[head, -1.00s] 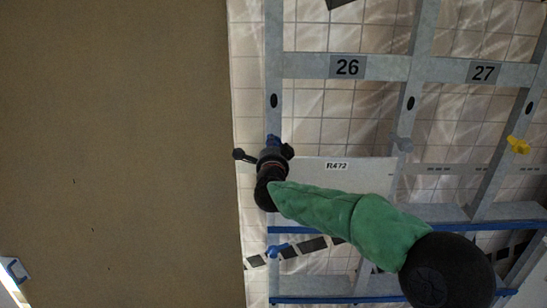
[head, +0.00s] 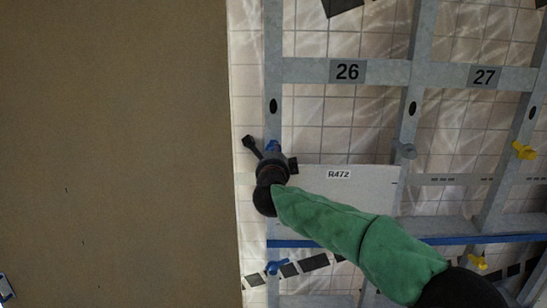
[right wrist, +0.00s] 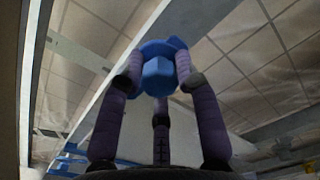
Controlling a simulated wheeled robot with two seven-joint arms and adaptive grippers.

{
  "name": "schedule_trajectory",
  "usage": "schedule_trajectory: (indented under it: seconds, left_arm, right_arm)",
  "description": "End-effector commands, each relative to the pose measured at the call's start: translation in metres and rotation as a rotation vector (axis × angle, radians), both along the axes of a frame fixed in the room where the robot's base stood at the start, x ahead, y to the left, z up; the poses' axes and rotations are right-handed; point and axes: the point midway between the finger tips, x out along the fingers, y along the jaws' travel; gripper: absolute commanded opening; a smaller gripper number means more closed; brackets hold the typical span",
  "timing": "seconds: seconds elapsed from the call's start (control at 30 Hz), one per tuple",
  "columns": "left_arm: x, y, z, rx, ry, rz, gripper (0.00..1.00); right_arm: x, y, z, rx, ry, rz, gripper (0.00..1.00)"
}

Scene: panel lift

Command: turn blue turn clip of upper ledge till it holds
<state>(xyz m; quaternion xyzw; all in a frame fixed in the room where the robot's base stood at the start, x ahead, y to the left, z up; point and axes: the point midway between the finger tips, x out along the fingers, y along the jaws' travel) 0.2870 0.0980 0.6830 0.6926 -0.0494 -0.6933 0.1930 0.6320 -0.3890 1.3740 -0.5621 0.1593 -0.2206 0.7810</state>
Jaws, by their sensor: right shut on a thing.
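In the head view, the blue turn clip (head: 273,146) sits on the left upright of the grey metal rack, by the upper left corner of the white panel R472 (head: 365,187). My right gripper (head: 271,157) is on it, its dark fingers spread around it and hiding part of it. In the right wrist view, the clip (right wrist: 158,70) is between the fingertips of my gripper (right wrist: 157,80), and the fingers are closed against it. A second blue clip (head: 277,267) is lower on the same upright. My left gripper is not in view.
A blue-edged ledge (head: 455,239) runs below the panel. A grey clip (head: 405,150) and yellow clips (head: 523,151) are on the uprights to the right. A wide brown surface (head: 115,150) fills the left. My green-sleeved right arm covers the lower right.

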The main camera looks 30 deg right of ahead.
Motion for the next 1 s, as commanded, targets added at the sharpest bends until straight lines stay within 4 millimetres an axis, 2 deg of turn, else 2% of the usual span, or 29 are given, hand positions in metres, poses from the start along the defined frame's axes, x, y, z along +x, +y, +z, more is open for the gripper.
schedule_trajectory:
  seconds: [0.4,0.43,0.5,0.83,1.0]
  left_arm:
    - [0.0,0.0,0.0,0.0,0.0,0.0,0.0]
    - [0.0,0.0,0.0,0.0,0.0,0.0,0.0]
    - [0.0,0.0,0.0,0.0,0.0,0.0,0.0]
    - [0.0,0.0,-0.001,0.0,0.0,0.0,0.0]
    - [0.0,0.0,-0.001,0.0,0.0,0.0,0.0]
  right_arm:
    - [0.0,0.0,0.003,0.008,-0.01,0.002,0.0]
    - [0.0,0.0,0.003,0.008,-0.01,0.002,0.35]
    - [0.0,0.0,0.003,0.007,-0.009,0.002,0.53]
    - [0.0,0.001,0.001,0.006,-0.006,0.002,0.53]
    - [-0.01,0.008,0.002,0.005,-0.006,0.004,0.53]
